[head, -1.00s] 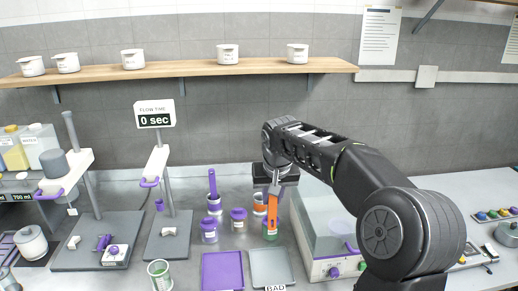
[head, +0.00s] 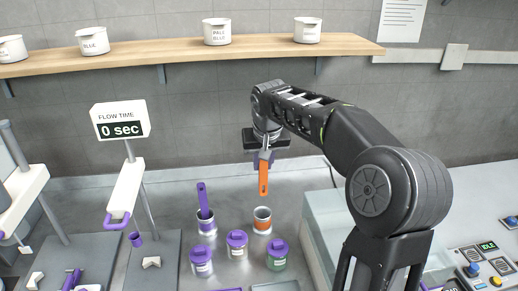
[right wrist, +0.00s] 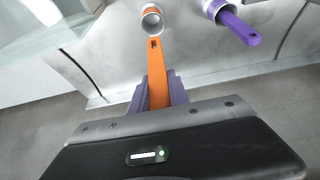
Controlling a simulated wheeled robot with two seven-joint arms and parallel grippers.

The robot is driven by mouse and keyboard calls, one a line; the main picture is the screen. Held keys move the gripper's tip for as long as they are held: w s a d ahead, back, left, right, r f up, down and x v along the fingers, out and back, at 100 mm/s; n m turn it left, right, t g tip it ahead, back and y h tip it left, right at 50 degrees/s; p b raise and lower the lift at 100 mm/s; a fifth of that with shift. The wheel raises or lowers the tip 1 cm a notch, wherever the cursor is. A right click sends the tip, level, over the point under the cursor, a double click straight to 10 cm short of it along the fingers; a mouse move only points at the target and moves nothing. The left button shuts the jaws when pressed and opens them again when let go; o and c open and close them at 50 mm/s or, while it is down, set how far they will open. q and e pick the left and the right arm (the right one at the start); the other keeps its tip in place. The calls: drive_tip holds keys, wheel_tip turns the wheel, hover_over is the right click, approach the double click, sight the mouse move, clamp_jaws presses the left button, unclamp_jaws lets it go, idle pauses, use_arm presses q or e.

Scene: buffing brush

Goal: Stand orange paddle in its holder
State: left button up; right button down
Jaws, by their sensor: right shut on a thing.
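The orange paddle (head: 263,180) hangs upright below my right gripper (head: 264,156), which is shut on its upper end. The holder is a small metal cup with an orange band (head: 262,220), standing open on the bench below the paddle. In the head view a small gap shows between the paddle's lower tip and the cup's rim. In the right wrist view the paddle (right wrist: 157,75) runs from the purple fingers (right wrist: 158,92) toward the cup (right wrist: 152,22), its tip near the rim. The left gripper is out of view.
A purple paddle (head: 203,198) stands in a purple-banded cup (head: 207,226) to the left. Purple-lidded jars (head: 237,244) (head: 201,261) and a green-labelled jar (head: 277,256) stand in front. A pale, glass-like machine (head: 345,240) is to the right.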

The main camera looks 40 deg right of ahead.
sight(262, 194)
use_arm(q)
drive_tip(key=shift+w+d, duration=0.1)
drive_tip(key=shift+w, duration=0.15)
use_arm(e)
drive_tip(key=shift+w+d, duration=0.15)
drive_tip(key=shift+w, duration=0.1)
drive_tip(key=shift+r, duration=0.1)
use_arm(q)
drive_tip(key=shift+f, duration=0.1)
